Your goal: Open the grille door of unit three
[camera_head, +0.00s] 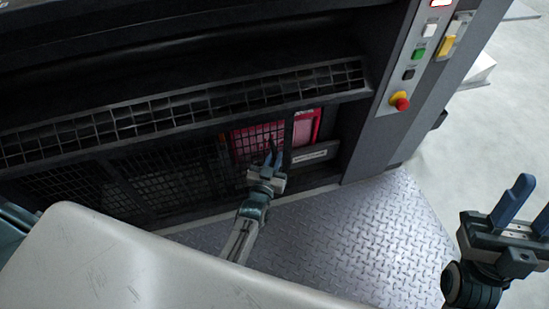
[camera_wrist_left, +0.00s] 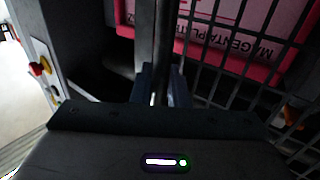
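The grille door (camera_head: 258,142) is a dark mesh panel low on the press, with a magenta unit (camera_head: 303,130) behind it. Part of the magenta unit shows without mesh to the right of the door's edge, so the door seems partly open. My left gripper (camera_head: 274,158) is at that edge. In the left wrist view its fingers (camera_wrist_left: 161,84) are on either side of an upright bar (camera_wrist_left: 164,40) at the edge of the mesh and look closed on it. Lettering reading "MAGENTA" shows on the unit (camera_wrist_left: 225,22). My right gripper (camera_head: 525,213) is open and empty at the right.
More dark grilles (camera_head: 165,180) lie to the left along the press. A control panel with buttons and a red emergency stop (camera_head: 402,103) is at the right. A metal tread-plate floor (camera_head: 350,235) lies in front and is clear.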

